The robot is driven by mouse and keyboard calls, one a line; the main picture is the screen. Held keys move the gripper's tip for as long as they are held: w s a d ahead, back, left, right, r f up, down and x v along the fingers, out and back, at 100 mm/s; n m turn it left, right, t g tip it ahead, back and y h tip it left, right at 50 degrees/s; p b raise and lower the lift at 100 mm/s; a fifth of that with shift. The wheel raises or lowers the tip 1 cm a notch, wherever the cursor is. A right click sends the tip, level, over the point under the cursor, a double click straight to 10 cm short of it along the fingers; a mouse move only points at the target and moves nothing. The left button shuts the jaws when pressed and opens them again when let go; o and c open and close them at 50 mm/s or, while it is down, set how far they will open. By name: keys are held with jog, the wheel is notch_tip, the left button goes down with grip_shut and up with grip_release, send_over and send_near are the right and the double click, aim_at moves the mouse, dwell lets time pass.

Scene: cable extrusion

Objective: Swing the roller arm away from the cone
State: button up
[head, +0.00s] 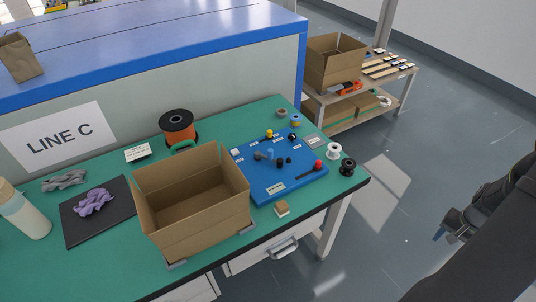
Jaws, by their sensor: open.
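A blue board (262,187) lies on the right part of the green bench and bears several small fittings. A small grey part (258,155) and an upright blue part (271,153) stand near its middle, with small black parts (280,163) beside them. A red-knobbed lever (318,164) is at its right edge, and a yellow knob (269,133) is at the back. The fittings are too small to tell which is the roller arm or the cone. My gripper (442,236) is open at the far right, over the floor, well apart from the board.
An open cardboard box (142,206) stands left of the board. An orange spool (177,127) is behind it. A white spool (333,150) and black spool (347,167) stand at the bench's right end. A small block (282,209) lies in front of the board.

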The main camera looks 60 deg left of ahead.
dwell(0.3)
jog(key=shift+a, duration=0.1)
jog(key=c, duration=0.3)
jog(key=shift+n+t, duration=0.5)
jog(key=shift+n, duration=0.4)
jog(key=a+r, duration=0.1)
jog(key=a, duration=0.4)
jog(key=a+r, duration=0.2)
jog(key=a, duration=0.3)
jog(key=s+a+r, duration=0.1)
jog(key=a, duration=0.4)
jog(key=shift+a+r, duration=0.2)
jog(key=shift+a, duration=0.05)
jog(key=shift+c, duration=1.3)
notch_tip(320, 180, up, 15)
jog(key=n+t+y, duration=0.2)
jog(key=n+y, duration=0.1)
jog(key=n, duration=0.1)
send_over(270, 150)
jog(key=s+d, duration=0.4)
jog(key=s, duration=0.1)
jog(key=x, duration=1.7)
jog(key=shift+w+d, duration=0.1)
jog(key=shift+w, duration=0.35)
grip_shut()
